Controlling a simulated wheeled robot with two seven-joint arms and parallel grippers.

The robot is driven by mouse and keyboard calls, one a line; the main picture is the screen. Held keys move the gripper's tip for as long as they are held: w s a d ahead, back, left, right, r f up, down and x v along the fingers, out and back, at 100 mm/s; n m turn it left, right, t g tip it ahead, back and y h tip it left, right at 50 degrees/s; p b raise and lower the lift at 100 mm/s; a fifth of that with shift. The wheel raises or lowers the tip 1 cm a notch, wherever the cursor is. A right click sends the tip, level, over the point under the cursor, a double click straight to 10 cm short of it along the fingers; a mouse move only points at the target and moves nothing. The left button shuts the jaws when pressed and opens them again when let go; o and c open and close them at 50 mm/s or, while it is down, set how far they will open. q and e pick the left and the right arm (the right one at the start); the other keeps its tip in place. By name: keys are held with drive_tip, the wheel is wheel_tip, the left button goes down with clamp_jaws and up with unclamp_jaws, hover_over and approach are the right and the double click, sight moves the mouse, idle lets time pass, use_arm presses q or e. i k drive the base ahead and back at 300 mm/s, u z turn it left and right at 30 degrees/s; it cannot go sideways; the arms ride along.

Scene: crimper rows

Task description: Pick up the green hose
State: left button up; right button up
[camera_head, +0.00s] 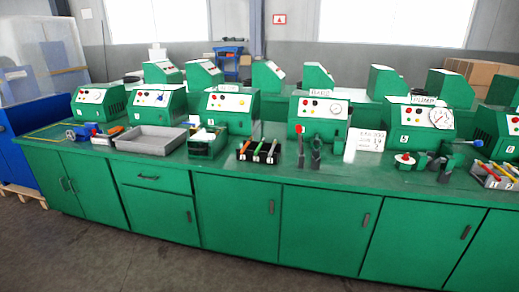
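A small dark rack (252,158) stands near the front edge of the green bench, left of the middle of the head view. Several thin coloured pieces lie side by side in it. The green hose (258,147) appears to be the middle one, between an orange piece (244,147) and a reddish one (271,149). They are small in the picture, so fine detail is unclear. Neither of my grippers shows in this view.
The green bench (190,176) spans the view, with cabinet doors below. A grey tray (150,147) and green box (206,152) stand left of the rack. Dark upright tools (316,152) and a white sign (371,140) stand to its right. Numbered green machines (228,121) line the back.

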sight(262, 142)
drive_tip(key=k, duration=0.55)
drive_tip(key=u, duration=0.7)
drive_tip(key=i, duration=0.8)
drive_tip(key=u, duration=0.65)
drive_tip(key=i, duration=0.95)
drive_tip(key=z, duration=0.55)
drive_tip(key=i, duration=0.8)
drive_tip(key=z, duration=0.6)
